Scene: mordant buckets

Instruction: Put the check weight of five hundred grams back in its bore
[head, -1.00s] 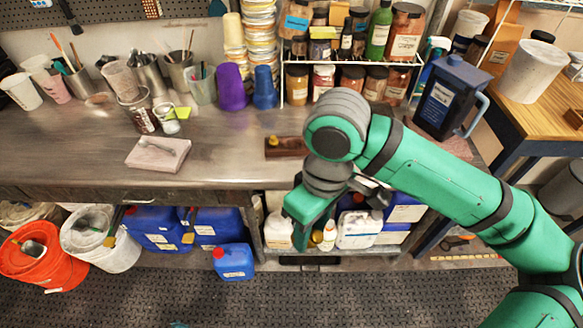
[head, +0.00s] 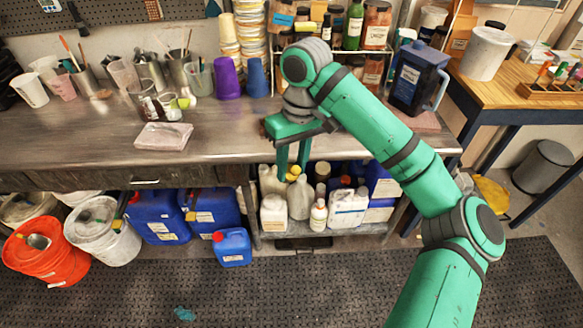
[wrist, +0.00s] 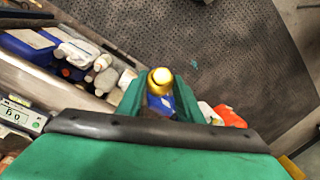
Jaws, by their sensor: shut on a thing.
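My gripper (head: 292,168) hangs at the bench's front edge, fingers pointing down, above the lower shelf of bottles. In the wrist view my gripper (wrist: 160,92) is shut on a shiny brass check weight (wrist: 160,78), seen end-on between the fingertips. Its gram marking cannot be read. The dark wooden block that showed on the bench earlier is now mostly or wholly hidden behind my gripper and arm. No bore can be made out.
A scale display (wrist: 20,115) shows at the wrist view's left edge. A pink slab (head: 163,136) lies on the steel bench (head: 80,135). A blue jug (head: 418,80) stands on the right. Bottles (head: 300,197) fill the shelf below; the bench left of my gripper has bare room.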

